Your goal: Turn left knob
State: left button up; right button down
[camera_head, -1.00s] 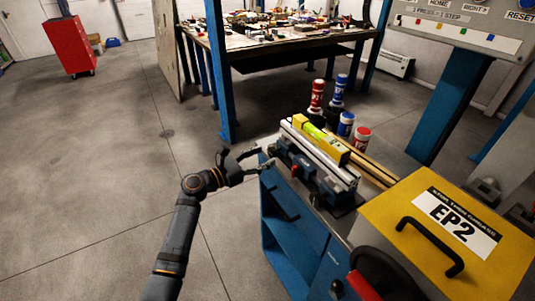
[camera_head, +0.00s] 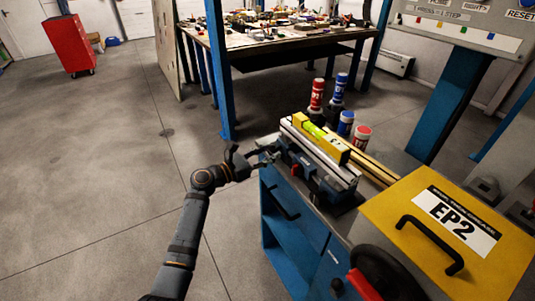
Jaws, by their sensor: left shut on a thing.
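A blue vise-like fixture (camera_head: 318,176) sits on the near-left edge of the workbench, with metal rails and a yellow level (camera_head: 322,138) on top. My left arm comes in from the bottom, and my left gripper (camera_head: 266,154) is at the fixture's left end. Its fingers are shut on the small dark left knob there. The knob is mostly hidden by the fingers, so its angle cannot be told. My right gripper is not in view.
A yellow box marked EP2 (camera_head: 450,226) with a black handle stands at the right of the bench. Red and blue cans (camera_head: 346,124) stand behind the fixture. A blue cabinet (camera_head: 292,232) is below. Open floor lies to the left.

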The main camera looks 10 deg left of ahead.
pick_arm(q)
jog(key=m+b, duration=0.2)
jog(key=shift+f+m, duration=0.3)
jog(key=shift+r+m, duration=0.2)
jog(key=shift+m, duration=0.5)
jog(key=o, duration=1.2)
jog(key=shift+c, duration=0.2)
jog(key=shift+a, duration=0.15)
jog(key=v, duration=1.1)
jog(key=shift+s+a, duration=0.25)
jog(key=shift+a, duration=0.05)
